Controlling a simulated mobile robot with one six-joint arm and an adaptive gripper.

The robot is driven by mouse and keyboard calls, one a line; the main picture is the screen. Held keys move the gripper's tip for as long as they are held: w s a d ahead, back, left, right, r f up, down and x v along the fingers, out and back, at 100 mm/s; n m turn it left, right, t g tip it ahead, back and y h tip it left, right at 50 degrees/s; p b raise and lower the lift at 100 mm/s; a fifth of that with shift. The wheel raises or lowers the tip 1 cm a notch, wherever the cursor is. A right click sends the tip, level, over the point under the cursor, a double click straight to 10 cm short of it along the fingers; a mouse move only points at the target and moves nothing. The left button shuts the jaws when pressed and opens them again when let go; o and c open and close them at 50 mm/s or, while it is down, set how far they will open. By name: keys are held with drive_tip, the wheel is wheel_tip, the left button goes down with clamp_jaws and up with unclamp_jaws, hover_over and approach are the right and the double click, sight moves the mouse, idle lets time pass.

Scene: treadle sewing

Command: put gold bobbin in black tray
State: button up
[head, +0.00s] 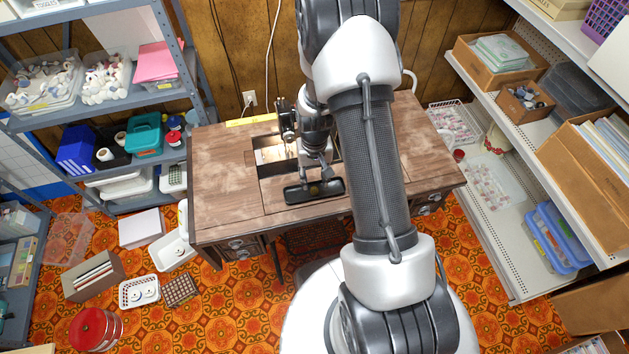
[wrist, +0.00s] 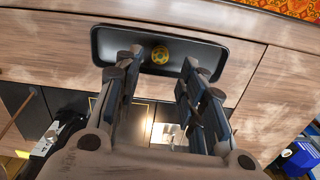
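The gold bobbin (wrist: 160,54) is a small round yellow-gold piece with a dark centre. It lies inside the black tray (wrist: 115,45), near the middle of its floor, and is not held. The tray is a shallow dark rectangle with rounded corners on the wooden sewing table; it also shows in the head view (head: 297,194), with the bobbin (head: 314,190) as a small gold spot. My gripper (wrist: 162,63) is open, with one finger on each side of the bobbin and a gap to both. It points down over the tray; its exact height is hard to tell.
The wooden table (head: 225,185) has wide bare areas left and right of the tray. The sewing machine (head: 287,120) stands behind the tray, close to my arm. A yellow strip (head: 250,120) lies at the table's back edge. Loaded shelves stand on both sides.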

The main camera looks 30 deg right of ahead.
wheel_tip(320, 180, up, 7)
drive_tip(key=p, duration=0.2)
wheel_tip(320, 180, up, 7)
hover_over(315, 191)
drive_tip(key=a, duration=0.2)
drive_tip(key=s+a+r+n+t, duration=0.1)
drive_tip(key=s+a+r, duration=0.1)
drive_tip(key=r, duration=0.4)
drive_tip(key=s+a+r+n+t, duration=0.1)
drive_tip(key=s+a+r, duration=0.1)
drive_tip(key=r, duration=0.5)
drive_tip(key=s+a+r+n+t, duration=0.1)
drive_tip(key=s+a+r, duration=0.2)
drive_tip(key=s+r, duration=0.2)
drive_tip(key=s+a+r+n+t, duration=0.1)
drive_tip(key=s+a+r, duration=0.2)
drive_tip(key=s, duration=0.7)
drive_tip(key=shift+s+a+r+t, duration=0.2)
drive_tip(key=shift+r+t, duration=0.1)
drive_tip(key=shift+r, duration=0.65)
drive_tip(key=shift+o, duration=0.4)
drive_tip(key=shift+w, duration=0.1)
